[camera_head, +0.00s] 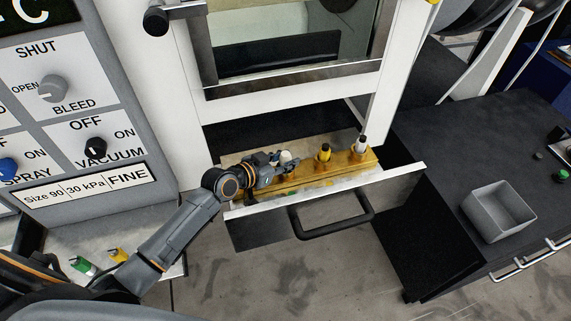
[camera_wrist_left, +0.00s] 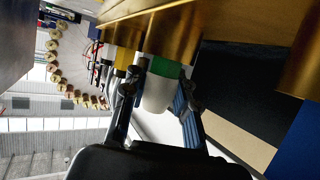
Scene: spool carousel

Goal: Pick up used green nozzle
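A white-tipped nozzle with a green band (camera_wrist_left: 162,85) sits in a brass-coloured holder, seen close in the left wrist view. Its pale tip also shows in the head view (camera_head: 286,157), at the left end of the brass rack (camera_head: 340,163) in the pulled-out drawer (camera_head: 398,193). My left gripper (camera_head: 277,165) is at this nozzle, with one finger on each side of it; whether both press on it is unclear. A second green nozzle (camera_head: 83,266) lies on the lower-left ledge. My right gripper is not in view.
A yellow nozzle (camera_head: 324,152) and a black-and-white one (camera_head: 361,146) stand in the rack right of my gripper. A yellow nozzle (camera_head: 118,256) lies on the left ledge. The drawer has a black handle (camera_head: 333,222). A grey bin (camera_head: 497,212) stands on the right cabinet.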

